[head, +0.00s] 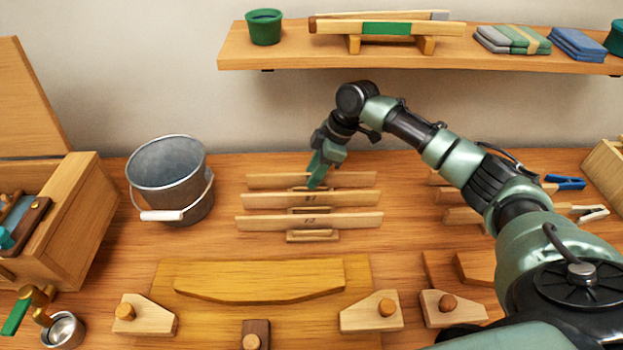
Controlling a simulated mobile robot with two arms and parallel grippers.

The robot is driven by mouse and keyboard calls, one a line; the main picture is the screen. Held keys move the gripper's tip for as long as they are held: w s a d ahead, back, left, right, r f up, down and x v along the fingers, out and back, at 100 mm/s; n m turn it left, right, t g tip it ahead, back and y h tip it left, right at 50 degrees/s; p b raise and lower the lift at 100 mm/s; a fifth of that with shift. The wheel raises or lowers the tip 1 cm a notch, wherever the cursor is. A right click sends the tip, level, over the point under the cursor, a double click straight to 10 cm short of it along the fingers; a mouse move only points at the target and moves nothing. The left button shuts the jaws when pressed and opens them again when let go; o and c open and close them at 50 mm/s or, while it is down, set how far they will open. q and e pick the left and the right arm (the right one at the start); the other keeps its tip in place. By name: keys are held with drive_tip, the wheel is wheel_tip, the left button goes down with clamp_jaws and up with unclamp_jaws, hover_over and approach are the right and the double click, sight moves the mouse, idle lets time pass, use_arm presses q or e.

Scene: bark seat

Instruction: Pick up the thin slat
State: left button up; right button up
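Three light wood slats stand on edge in small wooden holders on the bench: a back slat (350,180), a middle slat (260,200) and a front slat (265,223). The middle and front ones carry small dark marks; I cannot tell for sure which slat is the thin one. My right gripper (313,182) points down with its green fingertips at the back slat, just behind the middle slat. The fingers overlap in this view, so their opening and any hold on the slat are unclear. My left gripper is not in view.
A metal bucket (165,165) stands left of the slats. A yellowish board (220,318) with a curved wooden piece (260,278) and wooden blocks lies in front. An open wooden box (80,220) is at left. A shelf (290,55) hangs above. Clips (565,182) lie at right.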

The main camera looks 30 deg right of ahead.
clamp_jaws()
idle(0.3)
